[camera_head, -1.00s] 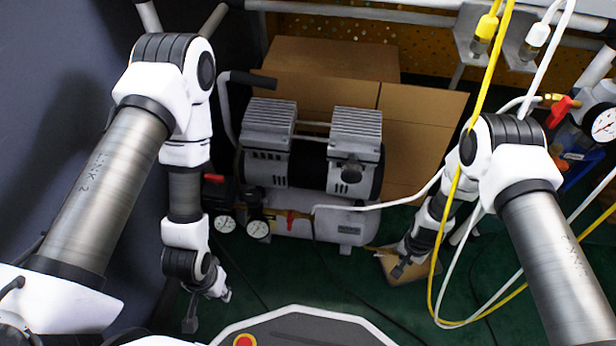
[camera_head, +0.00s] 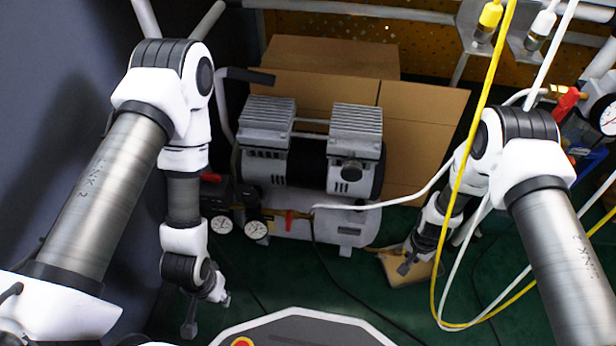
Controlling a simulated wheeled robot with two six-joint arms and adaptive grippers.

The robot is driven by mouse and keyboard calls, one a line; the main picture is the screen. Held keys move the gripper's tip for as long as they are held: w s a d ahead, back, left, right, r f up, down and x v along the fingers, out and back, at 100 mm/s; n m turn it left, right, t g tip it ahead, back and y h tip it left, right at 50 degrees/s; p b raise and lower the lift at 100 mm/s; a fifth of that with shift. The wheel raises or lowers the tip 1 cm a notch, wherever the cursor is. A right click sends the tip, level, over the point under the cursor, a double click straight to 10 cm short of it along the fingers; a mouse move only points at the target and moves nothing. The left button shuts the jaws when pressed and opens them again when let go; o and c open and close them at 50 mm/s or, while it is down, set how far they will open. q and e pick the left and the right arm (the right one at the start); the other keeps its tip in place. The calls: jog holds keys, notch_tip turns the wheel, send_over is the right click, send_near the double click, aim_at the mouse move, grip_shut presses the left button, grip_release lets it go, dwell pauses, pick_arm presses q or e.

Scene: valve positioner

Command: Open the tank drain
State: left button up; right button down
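The air compressor with its tank (camera_head: 350,222) stands on the green floor in the middle of the head view. A red lever (camera_head: 289,221) shows on the front of the tank, beside two round gauges. I cannot make out a drain valve under the tank. My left gripper (camera_head: 189,328) hangs down at the lower left, in front of and left of the compressor, touching nothing I can see; its fingers are too small to read. My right gripper (camera_head: 404,268) is right of the tank, above a small cardboard piece (camera_head: 412,272); its opening is unclear.
Cardboard boxes (camera_head: 425,130) stand behind the compressor. Yellow (camera_head: 466,150) and white hoses hang in front of my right arm. A regulator with a red lever (camera_head: 567,102) and a gauge (camera_head: 607,115) is at the right. Green floor is open before the tank, crossed by a black cable.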

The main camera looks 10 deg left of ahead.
pick_arm(q)
jog(key=shift+r+p, duration=0.85)
jog(key=shift+p, duration=0.3)
pick_arm(e)
jog(key=shift+s+r, duration=0.1)
jog(key=shift+s, duration=0.25)
